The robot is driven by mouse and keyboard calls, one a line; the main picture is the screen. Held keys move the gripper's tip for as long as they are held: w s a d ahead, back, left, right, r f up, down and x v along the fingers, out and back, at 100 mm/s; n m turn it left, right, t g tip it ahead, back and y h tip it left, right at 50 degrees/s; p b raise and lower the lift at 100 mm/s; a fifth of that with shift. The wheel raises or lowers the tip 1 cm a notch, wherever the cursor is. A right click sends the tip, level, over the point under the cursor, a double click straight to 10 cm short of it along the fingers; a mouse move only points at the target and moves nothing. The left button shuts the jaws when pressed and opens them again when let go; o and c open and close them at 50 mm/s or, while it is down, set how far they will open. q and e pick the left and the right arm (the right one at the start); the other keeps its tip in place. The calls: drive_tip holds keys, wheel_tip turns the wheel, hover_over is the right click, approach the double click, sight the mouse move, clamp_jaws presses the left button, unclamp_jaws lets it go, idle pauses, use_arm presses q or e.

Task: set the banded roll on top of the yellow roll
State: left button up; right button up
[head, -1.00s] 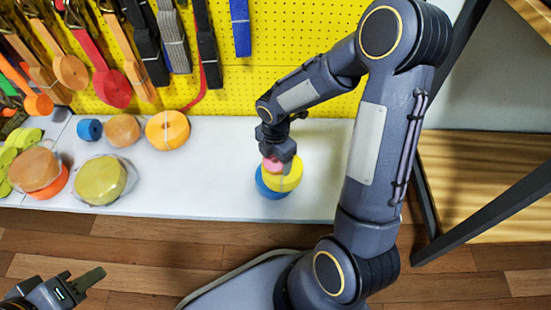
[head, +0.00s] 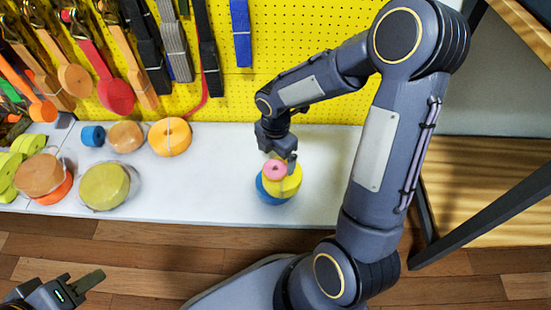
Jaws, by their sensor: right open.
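A small pink roll (head: 275,169) lies flat on top of the yellow roll (head: 289,186), which rests on a wider blue roll (head: 266,192) on the white shelf. Whether the pink roll carries a band is too small to tell. My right gripper (head: 280,158) is open just above and behind the pink roll. One finger hangs close to its right side; I cannot tell whether it touches. My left gripper (head: 78,285) is open and empty at the lower left, away from the rolls.
On the white shelf (head: 200,190) to the left are an orange roll with a pale band (head: 170,138), a tan roll (head: 126,136), a small blue roll (head: 93,136) and an olive roll (head: 105,186). Straps hang on the yellow pegboard (head: 300,70). The shelf between the groups is clear.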

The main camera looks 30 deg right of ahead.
sight(276, 168)
drive_tip(key=s+r+m+t+y+p, duration=0.1)
drive_tip(key=s+r+m, duration=0.35)
drive_tip(key=r, duration=0.25)
drive_tip(key=s+r+m+t+p, duration=0.1)
drive_tip(key=s+r+m, duration=0.2)
drive_tip(key=r+m, duration=0.35)
drive_tip(key=s+a+r+m+t+y, duration=0.2)
drive_tip(key=s+a+r+m+t, duration=0.1)
drive_tip(key=s+m, duration=0.6)
drive_tip(key=a+r+m, duration=0.1)
drive_tip(key=r+m, duration=0.1)
drive_tip(key=shift+s+a+m+t+y, duration=0.15)
drive_tip(key=shift+s+m+t+y, duration=0.15)
drive_tip(key=shift+y, duration=0.1)
wheel_tip(276, 168, up, 32)
drive_tip(key=p, duration=3.2)
